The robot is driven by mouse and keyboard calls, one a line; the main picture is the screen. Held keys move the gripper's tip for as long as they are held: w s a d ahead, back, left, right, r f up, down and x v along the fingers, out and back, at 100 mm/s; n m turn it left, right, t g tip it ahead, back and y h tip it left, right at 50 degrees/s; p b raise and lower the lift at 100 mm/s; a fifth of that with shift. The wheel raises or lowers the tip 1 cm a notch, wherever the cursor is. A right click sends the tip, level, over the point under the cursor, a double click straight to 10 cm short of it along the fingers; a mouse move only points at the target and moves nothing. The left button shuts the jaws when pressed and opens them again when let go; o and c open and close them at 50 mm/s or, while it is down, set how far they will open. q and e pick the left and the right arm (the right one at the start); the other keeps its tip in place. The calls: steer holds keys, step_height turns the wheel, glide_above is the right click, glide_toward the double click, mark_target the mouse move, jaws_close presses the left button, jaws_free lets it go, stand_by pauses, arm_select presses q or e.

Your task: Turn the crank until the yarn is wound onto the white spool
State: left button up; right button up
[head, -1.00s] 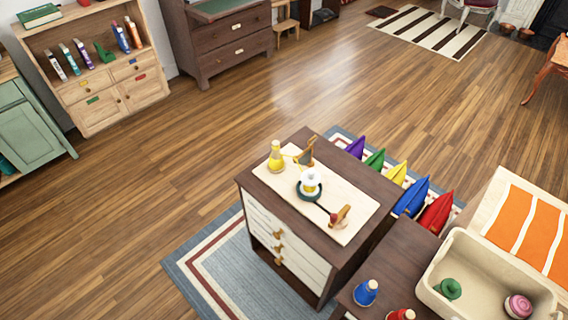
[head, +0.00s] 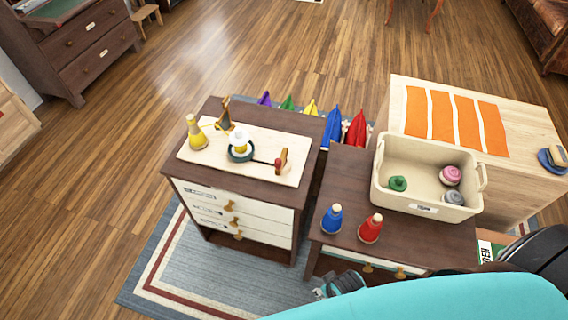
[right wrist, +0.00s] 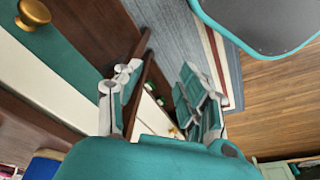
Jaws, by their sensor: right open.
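The winder board (head: 215,151) lies on top of the left dark cabinet. On it stand a yellow yarn cone (head: 196,132), an upright guide (head: 225,113) and the white spool (head: 239,141) on a dark round base. The crank (head: 280,161) has a wooden and red handle at the board's right end. Some yellow shows at the spool; how much yarn is on it I cannot tell. My right gripper (head: 338,284) is low in front of the right cabinet, well away from the crank. In the right wrist view its fingers (right wrist: 160,100) are apart and empty. My left gripper is not in view.
A second dark cabinet (head: 345,175) stands to the right, bearing a blue cone (head: 331,219), a red cone (head: 370,228) and a cream bin (head: 404,196) with yarn balls. My teal arm covers the bottom right. Wooden floor (head: 100,160) is open at left.

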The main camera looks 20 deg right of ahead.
steer(key=w+a+r+n+y+b, duration=0.1)
steer(key=w+a+r+n+b, duration=0.1)
steer(key=w+a+r+n, duration=0.4)
steer(key=w+a+r+n+y+b, duration=0.1)
steer(key=w+a+r+n+b, duration=0.1)
steer(key=w+r, duration=0.5)
steer(key=w+a+r+n+y+b, duration=0.1)
steer(key=w+a+r+n+b, duration=0.2)
steer(key=r, duration=0.6)
step_height(320, 180, up, 20)
steer(key=n+g+h+p, duration=0.1)
steer(key=n+g+h, duration=0.15)
steer(key=n, duration=1.35)
glide_above(283, 154)
arm_select(q)
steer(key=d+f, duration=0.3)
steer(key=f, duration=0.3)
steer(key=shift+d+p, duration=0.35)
steer(key=shift+p, duration=0.05)
arm_select(e)
steer(key=shift+h, duration=0.35)
step_height(283, 154, down, 17)
steer(key=shift+r, duration=0.1)
jaws_close()
